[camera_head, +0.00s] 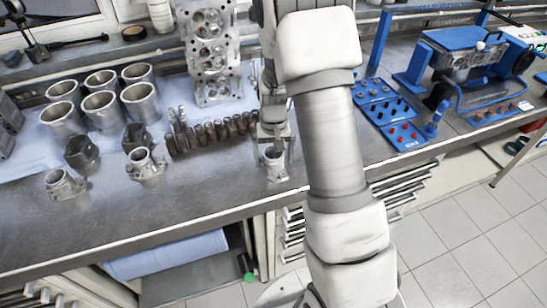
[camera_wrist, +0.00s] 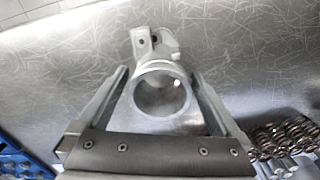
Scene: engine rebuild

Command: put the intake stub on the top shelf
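A grey metal stub with a round open bore (camera_head: 274,158), which I take for the intake stub, is near the front edge of the steel workbench. In the wrist view the stub (camera_wrist: 163,68) shows its bore facing my camera and a lugged flange beyond. My gripper (camera_head: 272,150) is directly above it, pointing down. I cannot tell which surface is the top shelf.
Two similar flanged parts (camera_head: 66,186) (camera_head: 147,164) stand to the left on the workbench (camera_head: 215,190). Several cylinder liners (camera_head: 140,100), a row of springs (camera_head: 212,134) and a cylinder head (camera_head: 210,50) are behind. Blue trays (camera_head: 390,112) lie right. A compartment below holds a blue roll (camera_head: 168,255).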

